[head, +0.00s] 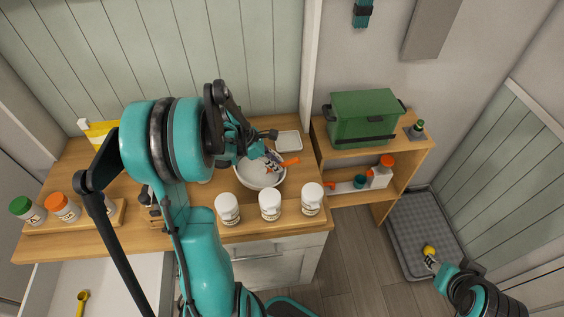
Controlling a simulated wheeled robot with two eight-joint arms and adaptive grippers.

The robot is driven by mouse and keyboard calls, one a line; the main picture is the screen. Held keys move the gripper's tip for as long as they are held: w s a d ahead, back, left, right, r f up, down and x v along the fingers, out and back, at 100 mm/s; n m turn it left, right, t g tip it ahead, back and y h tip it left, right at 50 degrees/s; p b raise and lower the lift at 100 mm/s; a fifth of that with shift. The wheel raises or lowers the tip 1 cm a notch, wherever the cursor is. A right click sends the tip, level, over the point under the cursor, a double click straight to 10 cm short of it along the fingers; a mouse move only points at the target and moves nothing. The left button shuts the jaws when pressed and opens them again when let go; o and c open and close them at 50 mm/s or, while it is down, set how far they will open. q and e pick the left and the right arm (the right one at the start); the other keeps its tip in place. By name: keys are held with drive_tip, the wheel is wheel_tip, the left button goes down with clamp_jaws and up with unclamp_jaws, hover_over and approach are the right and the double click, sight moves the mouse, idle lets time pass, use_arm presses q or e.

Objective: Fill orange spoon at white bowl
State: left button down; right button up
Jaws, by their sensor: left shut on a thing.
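The white bowl (245,180) stands on the wooden counter, near its right end. My left gripper (272,158) is over the bowl, pointing down at its right half. It is shut on the orange spoon (290,161), whose orange end sticks out to the right over the bowl's rim. The spoon's other end is hidden by the gripper, so I cannot tell whether it holds anything. My right arm shows at the bottom right, and its gripper (433,263) is too small and unclear to judge.
Three white jars (270,205) stand along the counter's front edge, just before the bowl. A small white dish (289,142) lies behind it. Jars with green and orange lids (62,207) stand at left. A green box (364,118) sits on the right shelf. A yellow scoop (82,302) lies low left.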

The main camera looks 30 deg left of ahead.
use_arm(q)
drive_tip(key=shift+s+a+f, duration=0.2)
drive_tip(key=shift+s+a, duration=0.45)
drive_tip(key=shift+a, duration=0.2)
drive_tip(key=shift+a+r+p, duration=0.1)
drive_tip(key=shift+r+p, duration=0.65)
drive_tip(key=shift+r, duration=0.15)
drive_tip(key=shift+w+d+r+p, duration=0.1)
drive_tip(key=shift+r+p, duration=0.75)
drive_tip(key=shift+r, duration=0.4)
drive_tip(key=shift+w+d+r+p, duration=0.1)
drive_tip(key=shift+r+p, duration=0.7)
drive_tip(key=shift+r, duration=0.45)
drive_tip(key=shift+w+d+r+g+y+p, duration=0.3)
drive_tip(key=shift+r+g+y+p, duration=0.2)
drive_tip(key=shift+y+p, duration=0.15)
drive_tip(key=shift+w+d+r+g+y+p, duration=0.2)
drive_tip(key=shift+d+r+g+y+p, duration=0.2)
drive_tip(key=shift+g+y+p, duration=0.15)
drive_tip(key=shift+w+d+r+g+y+p, duration=0.25)
drive_tip(key=shift+w+d+g+y+p, duration=0.1)
drive_tip(key=shift+y, duration=0.25)
drive_tip(key=shift+w+d+r+g+y, duration=0.15)
drive_tip(key=shift+w+d+g+y, duration=0.1)
drive_tip(key=shift+g+y, duration=0.3)
drive_tip(key=shift+s, duration=0.1)
